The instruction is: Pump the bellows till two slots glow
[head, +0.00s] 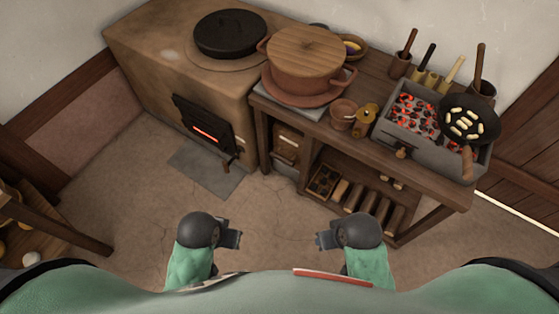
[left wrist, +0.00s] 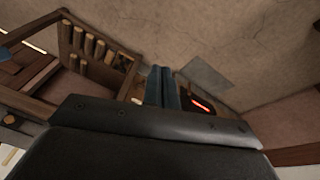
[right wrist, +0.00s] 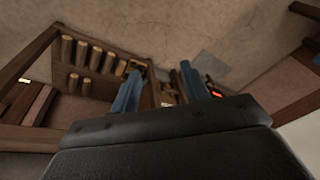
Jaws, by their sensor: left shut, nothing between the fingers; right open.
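The clay stove (head: 140,70) stands at the back left. Its dark iron door (head: 205,122) has one glowing orange-red slot (head: 208,133); I see no second lit slot. The glow also shows in the left wrist view (left wrist: 201,104) and the right wrist view (right wrist: 217,94). A small wooden-ended piece (head: 227,166) sticks out below the door; I cannot tell whether it belongs to the bellows. No bellows is clearly recognisable. My left gripper (head: 238,238) is shut and empty over the floor. My right gripper (head: 318,240) is open and empty. Both are well apart from the stove.
A wooden bench (head: 290,120) right of the stove holds a lidded clay pot (head: 305,65), a coal brazier (head: 410,140) and a pan (head: 470,122). Its lower shelf holds several wooden cylinders. A wooden table (head: 60,225) is at left. The floor between is clear.

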